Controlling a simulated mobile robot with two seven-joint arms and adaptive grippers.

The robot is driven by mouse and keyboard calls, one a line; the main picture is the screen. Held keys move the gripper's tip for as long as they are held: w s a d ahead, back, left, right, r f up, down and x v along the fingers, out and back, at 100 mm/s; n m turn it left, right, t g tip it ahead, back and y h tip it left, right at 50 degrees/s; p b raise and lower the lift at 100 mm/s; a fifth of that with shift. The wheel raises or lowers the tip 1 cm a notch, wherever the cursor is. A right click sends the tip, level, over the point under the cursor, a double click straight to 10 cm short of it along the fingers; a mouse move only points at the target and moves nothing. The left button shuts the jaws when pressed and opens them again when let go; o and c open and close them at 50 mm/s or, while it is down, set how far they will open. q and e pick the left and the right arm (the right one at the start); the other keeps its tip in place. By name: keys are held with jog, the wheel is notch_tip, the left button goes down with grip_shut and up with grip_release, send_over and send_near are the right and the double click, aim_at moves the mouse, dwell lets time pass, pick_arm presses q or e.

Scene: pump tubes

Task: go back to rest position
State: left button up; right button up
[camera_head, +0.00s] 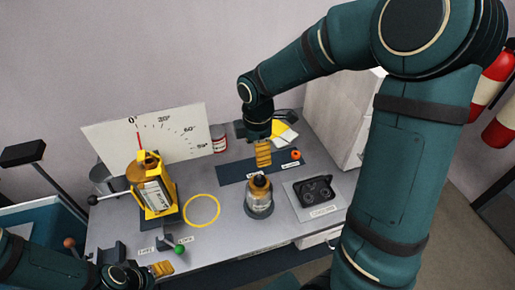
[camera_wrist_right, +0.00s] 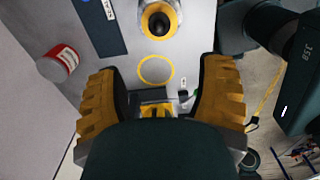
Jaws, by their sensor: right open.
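My right gripper (camera_head: 263,153) hangs over the back of the grey table, above the blue strip, with its yellow ribbed fingers pointing down. In the right wrist view its two fingers (camera_wrist_right: 161,75) are spread wide with nothing held between them. My left gripper (camera_head: 162,268) is low at the left front edge of the table. Only a small part of its yellow fingers shows, so I cannot tell its opening.
A yellow frame (camera_head: 152,187) holding a labelled unit stands left, before a dial board (camera_head: 175,138). A yellow ring marking (camera_head: 202,210), a dark-topped cylinder (camera_head: 259,203) and a black-topped plate (camera_head: 318,200) occupy the table. A red can (camera_head: 218,139) stands behind. Fire extinguishers (camera_head: 494,75) hang right.

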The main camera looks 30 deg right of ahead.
dwell(0.3)
jog(key=s+a+f+m+y, duration=0.1)
jog(key=a+f+m, duration=0.2)
jog(key=f, duration=0.3)
jog(key=s+a+f+m+y+b, duration=0.1)
jog(key=s+a+f+m, duration=0.1)
jog(key=a+f+m, duration=0.2)
jog(key=s+a+f+m+t+y, duration=0.1)
jog(key=s+a+f+m, duration=0.1)
jog(key=a+f+m, duration=0.2)
jog(key=shift+a+f+y, duration=0.1)
jog(key=shift+a+f, duration=0.4)
jog(key=shift+f, duration=0.5)
jog(key=shift+a+f+y, duration=0.1)
jog(key=shift+a+f, duration=0.45)
jog(key=shift+f, duration=0.5)
jog(key=shift+a+f+y, duration=0.1)
jog(key=shift+a+f, duration=0.4)
jog(key=shift+f, duration=0.5)
jog(key=s+f+m, duration=0.1)
jog(key=s+a+f+m, duration=0.1)
jog(key=f+m, duration=0.1)
jog(key=s+a+f+m, duration=0.1)
jog(key=m, duration=0.1)
jog(key=shift+s+a+f+t+b, duration=0.2)
jog(key=shift+s+a+t+b, duration=0.1)
jog(key=shift+s+t, duration=0.1)
jog(key=shift+s+f+m, duration=0.15)
jog(key=shift+f+m, duration=0.05)
jog(key=shift+m, duration=0.4)
